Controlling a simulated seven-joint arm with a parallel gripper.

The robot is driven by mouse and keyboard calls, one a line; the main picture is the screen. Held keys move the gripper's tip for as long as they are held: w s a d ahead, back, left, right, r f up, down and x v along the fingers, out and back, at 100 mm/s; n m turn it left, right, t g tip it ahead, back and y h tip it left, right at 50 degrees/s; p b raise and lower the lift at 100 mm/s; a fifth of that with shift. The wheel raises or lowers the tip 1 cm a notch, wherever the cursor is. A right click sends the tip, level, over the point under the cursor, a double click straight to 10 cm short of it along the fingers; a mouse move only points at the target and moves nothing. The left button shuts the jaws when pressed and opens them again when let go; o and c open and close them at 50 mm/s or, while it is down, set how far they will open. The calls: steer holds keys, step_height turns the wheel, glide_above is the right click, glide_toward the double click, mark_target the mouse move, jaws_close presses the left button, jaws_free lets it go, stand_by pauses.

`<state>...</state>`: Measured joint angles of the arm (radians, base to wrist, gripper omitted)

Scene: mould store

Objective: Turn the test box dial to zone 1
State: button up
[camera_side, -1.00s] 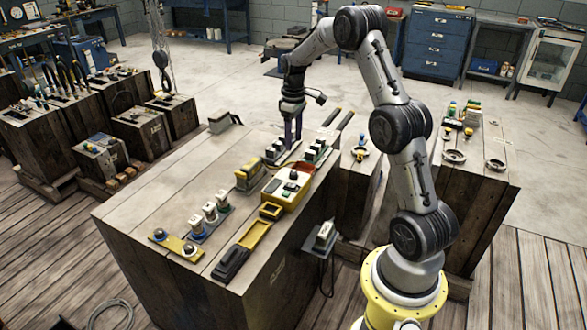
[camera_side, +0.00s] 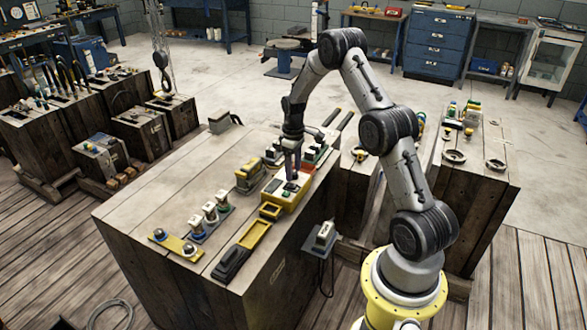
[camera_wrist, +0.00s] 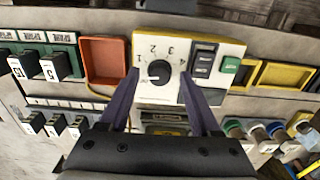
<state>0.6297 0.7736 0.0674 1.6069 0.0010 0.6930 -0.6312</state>
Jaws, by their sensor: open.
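The test box (camera_wrist: 205,47) has a yellow case and a white face. It also shows in the side view (camera_side: 288,200) near the bench's right edge. Its round black dial (camera_wrist: 160,70) has figures 1 to 4 around its upper side. A white mark shows on the dial's left part, pointing left, a little below the 1. My gripper (camera_wrist: 160,77) is open, with its purple fingers on either side of the dial and a gap visible on both sides. In the side view, my gripper (camera_side: 291,177) points down over the box; contact cannot be told.
A dark rocker switch (camera_wrist: 204,60) and a green button (camera_wrist: 231,65) sit right of the dial. An orange-red tray (camera_wrist: 103,62) lies left of the box, a yellow tray (camera_wrist: 287,75) right. Small switch blocks stand close around. The bench's left part is clear.

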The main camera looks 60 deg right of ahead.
jaws_close()
steer(key=shift+m, duration=0.3)
steer(key=m, duration=0.3)
steer(key=shift+m, duration=2)
jaws_free()
